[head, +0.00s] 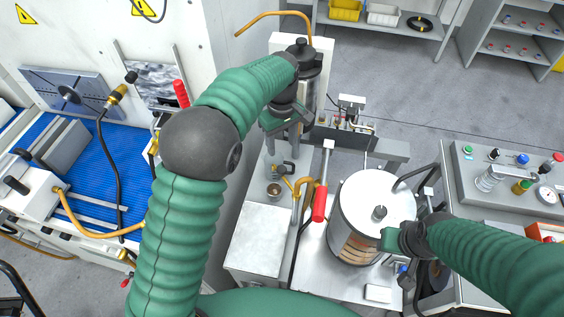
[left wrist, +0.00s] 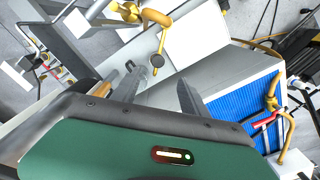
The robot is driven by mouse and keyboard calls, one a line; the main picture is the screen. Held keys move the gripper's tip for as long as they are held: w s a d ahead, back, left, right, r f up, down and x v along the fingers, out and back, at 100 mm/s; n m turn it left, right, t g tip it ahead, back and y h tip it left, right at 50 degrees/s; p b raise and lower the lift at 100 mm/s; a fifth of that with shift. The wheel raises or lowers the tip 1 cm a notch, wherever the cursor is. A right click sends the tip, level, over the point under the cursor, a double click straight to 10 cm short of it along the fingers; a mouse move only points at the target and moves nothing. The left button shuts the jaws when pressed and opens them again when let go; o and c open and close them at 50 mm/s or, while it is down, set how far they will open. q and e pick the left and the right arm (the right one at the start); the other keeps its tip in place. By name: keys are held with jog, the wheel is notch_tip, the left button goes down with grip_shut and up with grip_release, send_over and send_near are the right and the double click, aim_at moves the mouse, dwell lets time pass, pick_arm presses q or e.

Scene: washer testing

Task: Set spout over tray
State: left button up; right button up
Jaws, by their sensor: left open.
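A brass-coloured curved spout (head: 303,184) stands near the middle of the bench, left of a red-handled lever (head: 319,203). The spout also shows at the top of the left wrist view (left wrist: 156,18). A small round metal cup (head: 274,190) is just left of it. A pale flat box top (head: 260,238), possibly the tray, lies below and left of the spout; I cannot tell for sure. My left gripper (head: 284,148) is open and empty, above and behind the spout, with its fingers apart in the left wrist view (left wrist: 162,92). My right gripper (head: 392,239) is at the white-topped drum; its fingers are unclear.
The white-topped drum (head: 372,200) stands right of the lever. A control panel (head: 510,185) is at the right. A blue ribbed surface (head: 85,165) with fixtures and a hose is at the left. A grey shelf (head: 385,28) stands at the back, with open floor before it.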

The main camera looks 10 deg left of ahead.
aim_at(282, 168)
pick_arm(q)
jog(key=f, duration=0.8)
jog(key=w+f, duration=0.1)
jog(key=f, duration=0.3)
jog(key=shift+a+f+p, duration=0.2)
jog(key=shift+a+p, duration=0.05)
jog(key=shift+p, duration=0.15)
jog(key=shift+s+f, duration=0.15)
jog(key=shift+f, duration=0.15)
jog(key=shift+d, duration=0.1)
pick_arm(e)
jog(key=shift+w+a+r, duration=0.1)
jog(key=shift+w+r, duration=0.15)
jog(key=shift+r, duration=0.05)
jog(key=shift+w, duration=0.1)
pick_arm(q)
jog(key=shift+f, duration=0.1)
jog(key=shift+c, duration=1)
grip_shut()
jog(key=shift+w, duration=0.25)
